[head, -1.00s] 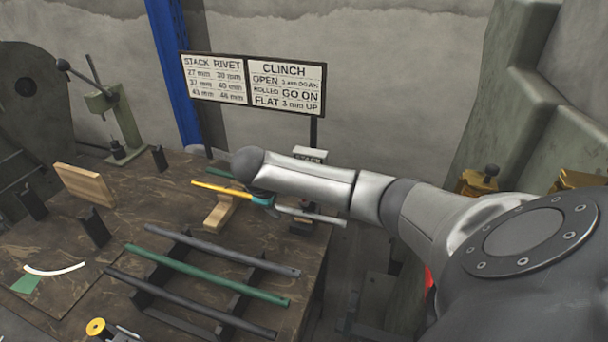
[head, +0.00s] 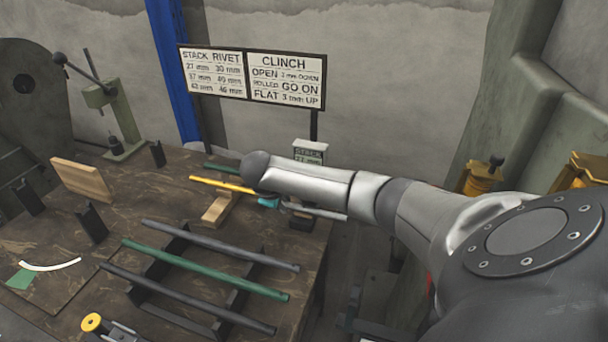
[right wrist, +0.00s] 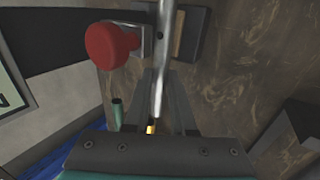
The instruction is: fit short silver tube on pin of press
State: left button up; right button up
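The short silver tube (head: 325,214) shows in the head view beyond my right forearm, its right end sticking out past it. In the right wrist view the silver tube (right wrist: 166,35), with a small dark hole, runs lengthwise between the fingers of my right gripper (right wrist: 162,78), which look closed on it. A press part with a red knob (right wrist: 110,46) is beside the tube, over a dark block. I cannot make out the pin or whether the tube touches it. My left gripper is not in view.
A yellow tube (head: 222,184) lies by a wooden block (head: 218,208). Longer grey and green tubes (head: 200,268) rest on a dark rack nearer me. A green lever press (head: 122,125) stands at the back left. The bench's right edge is close to the silver tube.

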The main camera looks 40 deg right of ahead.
grip_shut()
dwell(0.3)
jog(key=shift+r, duration=0.45)
jog(key=shift+a+r+p, duration=0.2)
jog(key=shift+p, duration=0.15)
jog(key=a, duration=0.1)
jog(key=s+a, duration=0.1)
jog(key=s+a+p, duration=0.1)
jog(key=shift+a+r, duration=0.1)
jog(key=shift+a, duration=0.15)
notch_tip(320, 180, up, 14)
jog(key=p, duration=0.3)
jog(key=shift+d+f, duration=0.15)
jog(key=shift+f, duration=0.1)
